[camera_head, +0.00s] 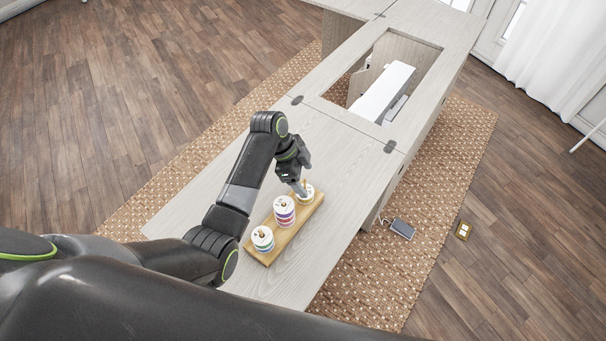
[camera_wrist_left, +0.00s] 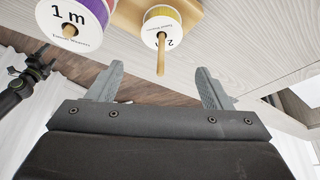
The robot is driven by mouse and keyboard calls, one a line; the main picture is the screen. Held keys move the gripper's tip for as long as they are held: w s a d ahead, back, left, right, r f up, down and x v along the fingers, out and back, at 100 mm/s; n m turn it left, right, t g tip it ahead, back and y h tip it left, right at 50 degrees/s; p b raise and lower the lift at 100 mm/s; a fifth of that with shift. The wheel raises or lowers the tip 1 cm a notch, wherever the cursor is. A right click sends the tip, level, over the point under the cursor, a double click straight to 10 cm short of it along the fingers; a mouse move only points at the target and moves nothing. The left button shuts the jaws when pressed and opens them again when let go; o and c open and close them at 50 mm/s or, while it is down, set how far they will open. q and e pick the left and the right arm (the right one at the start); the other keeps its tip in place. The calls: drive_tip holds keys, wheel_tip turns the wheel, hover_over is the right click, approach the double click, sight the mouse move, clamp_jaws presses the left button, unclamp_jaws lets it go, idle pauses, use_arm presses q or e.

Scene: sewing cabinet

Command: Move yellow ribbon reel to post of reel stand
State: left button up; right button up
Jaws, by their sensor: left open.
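The reel stand (camera_head: 299,222) is a wooden board on the tabletop, with reels on its posts. The yellow ribbon reel (camera_wrist_left: 165,21) has a white face and sits around a thin post at the far end of the stand; the head view shows it partly behind my gripper (camera_head: 307,196). My left gripper (camera_wrist_left: 160,72) is open and empty. In the left wrist view the tip of the post shows between its fingers, with the reel just beyond them.
A purple-and-white stack (camera_head: 284,212) stands on the middle post, and a teal-and-white stack (camera_head: 263,240) on the near one. The cabinet top (camera_head: 340,160) is bare beyond the stand. A white machine (camera_head: 385,90) sits in the opening. A dark pedal (camera_head: 402,228) lies on the rug.

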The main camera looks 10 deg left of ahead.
use_arm(q)
drive_tip(key=p+v, duration=0.3)
drive_tip(key=v, duration=1.4)
drive_tip(key=shift+a+r, duration=0.15)
